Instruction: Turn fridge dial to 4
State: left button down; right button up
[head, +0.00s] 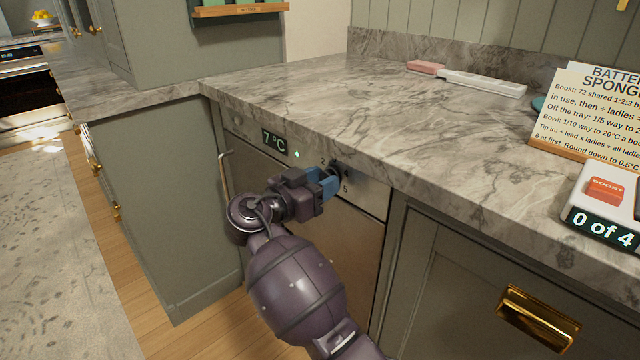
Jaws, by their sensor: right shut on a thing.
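The fridge front (358,240) is a steel panel under the marble counter. Its small display (275,142) reads 7 °C, with a green light to its right. The dark dial (337,171) is on the panel right of the display, mostly hidden by my right gripper. A few small numbers show around it, but I cannot tell which one it points to. My right gripper (331,180), with blue fingertips, is shut on the dial. My left gripper is out of view.
The marble counter (330,95) overhangs just above the dial. A brass-handled cabinet (480,290) stands right of the fridge.

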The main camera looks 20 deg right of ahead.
dwell(0.4)
jog(key=o, duration=0.9)
pick_arm(q)
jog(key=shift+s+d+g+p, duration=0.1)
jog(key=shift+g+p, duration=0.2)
jog(key=shift+p, duration=0.3)
pick_arm(e)
jog(key=v, duration=1)
jog(key=shift+s+a+r, duration=0.1)
jog(key=shift+s+a, duration=0.05)
jog(key=shift+a, duration=0.25)
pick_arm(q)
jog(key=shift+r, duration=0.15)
pick_arm(e)
jog(key=shift+d, duration=0.1)
